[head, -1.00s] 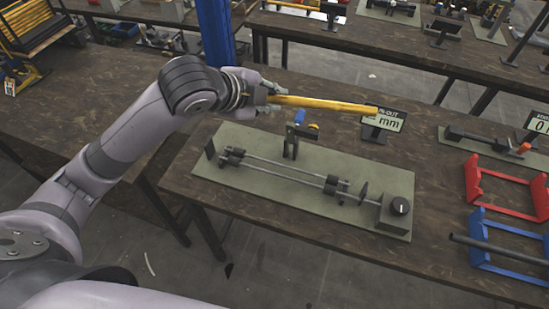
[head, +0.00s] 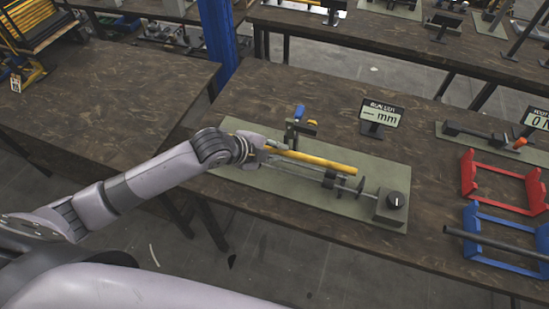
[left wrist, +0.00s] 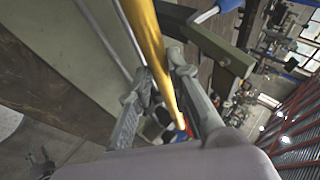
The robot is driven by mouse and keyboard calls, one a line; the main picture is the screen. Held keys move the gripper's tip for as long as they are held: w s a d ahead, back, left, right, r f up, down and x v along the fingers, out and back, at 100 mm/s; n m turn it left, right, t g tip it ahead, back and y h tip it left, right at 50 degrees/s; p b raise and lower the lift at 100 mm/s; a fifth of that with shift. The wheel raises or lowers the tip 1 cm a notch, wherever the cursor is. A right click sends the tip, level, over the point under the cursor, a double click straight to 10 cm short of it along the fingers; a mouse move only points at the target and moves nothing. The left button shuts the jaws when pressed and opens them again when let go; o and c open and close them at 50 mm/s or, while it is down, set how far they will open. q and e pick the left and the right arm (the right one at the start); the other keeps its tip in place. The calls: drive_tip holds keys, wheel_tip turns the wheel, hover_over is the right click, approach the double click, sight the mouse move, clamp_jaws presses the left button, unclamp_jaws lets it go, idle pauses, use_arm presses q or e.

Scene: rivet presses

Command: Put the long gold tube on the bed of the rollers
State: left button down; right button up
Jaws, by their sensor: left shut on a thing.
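The long gold tube (head: 315,159) is in my left gripper (head: 264,149), held near its left end. In the left wrist view the tube (left wrist: 155,50) runs between the two fingers (left wrist: 160,95). The roller fixture has two thin parallel rails (head: 290,171) and dark roller blocks (head: 329,180) on a green board (head: 235,181). The tube lies roughly along the rails, over their rear side in the head view. Whether it touches the rollers I cannot tell. My left gripper and arm hide the fixture's left end. My right gripper is not in view.
A display reading "mm" (head: 381,117) stands behind the board. Red (head: 506,184) and blue (head: 490,245) racks stand further right.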

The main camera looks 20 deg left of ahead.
use_arm(q)
wheel_tip(320, 180, down, 4)
drive_tip(key=shift+f, duration=0.1)
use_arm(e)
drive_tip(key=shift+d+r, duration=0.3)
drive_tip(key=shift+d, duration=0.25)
use_arm(q)
drive_tip(key=c, duration=1.5)
unclamp_jaws()
drive_tip(key=shift+a, duration=0.1)
drive_tip(key=shift+b+v, duration=0.6)
drive_tip(key=shift+v, duration=5.4)
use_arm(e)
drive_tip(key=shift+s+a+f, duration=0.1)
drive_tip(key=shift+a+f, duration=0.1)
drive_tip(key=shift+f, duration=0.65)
